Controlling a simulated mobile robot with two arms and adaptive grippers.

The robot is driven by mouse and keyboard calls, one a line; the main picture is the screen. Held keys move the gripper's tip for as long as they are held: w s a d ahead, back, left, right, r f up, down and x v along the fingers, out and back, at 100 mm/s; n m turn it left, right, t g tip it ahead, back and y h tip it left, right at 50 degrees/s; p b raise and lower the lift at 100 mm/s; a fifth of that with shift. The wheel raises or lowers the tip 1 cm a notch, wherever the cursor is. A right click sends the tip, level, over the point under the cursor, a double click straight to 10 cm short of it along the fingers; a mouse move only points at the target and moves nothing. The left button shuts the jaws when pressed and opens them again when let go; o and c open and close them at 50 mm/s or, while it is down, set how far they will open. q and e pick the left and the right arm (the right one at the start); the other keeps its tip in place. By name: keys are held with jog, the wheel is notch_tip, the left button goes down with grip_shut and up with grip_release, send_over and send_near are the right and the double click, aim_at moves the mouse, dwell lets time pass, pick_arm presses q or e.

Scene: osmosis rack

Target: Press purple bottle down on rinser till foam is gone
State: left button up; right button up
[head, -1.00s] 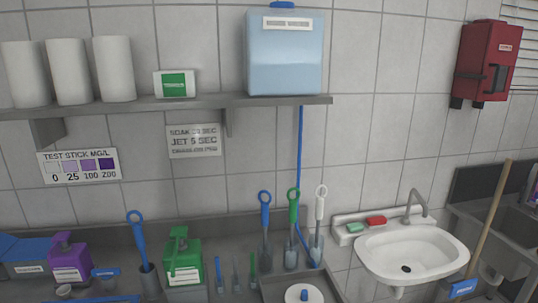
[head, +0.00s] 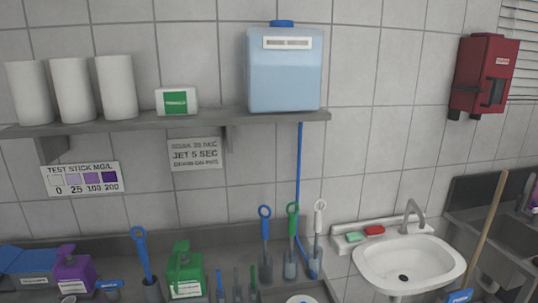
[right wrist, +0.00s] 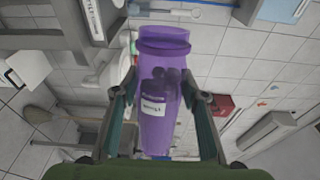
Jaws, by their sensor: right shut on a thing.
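The purple bottle (right wrist: 165,95) is in the right wrist view, see-through, with a white label and dark shapes showing inside. My right gripper (right wrist: 160,100) is shut on it, with one finger on each side of its body. Its wide ringed end points to the top of the picture. I cannot make out foam in it. A white round thing (head: 300,299), perhaps the rinser, is cut off at the bottom edge of the head view. The head view shows neither gripper, and my left gripper is in no view.
A purple jug (head: 75,270) and a green jug (head: 184,272) stand on the counter beside several upright brushes. A white sink (head: 409,262) is at right. A shelf (head: 225,117) above holds white rolls (head: 117,87) and a blue tank (head: 284,70).

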jog(key=n+p, duration=0.2)
jog(key=n, duration=0.1)
jog(key=shift+r, duration=0.25)
jog(key=shift+f+n, duration=0.2)
jog(key=shift+n, duration=0.7)
jog(key=shift+f+n, duration=0.1)
jog(key=shift+n, duration=0.6)
jog(key=n, duration=0.4)
jog(key=shift+n, duration=1)
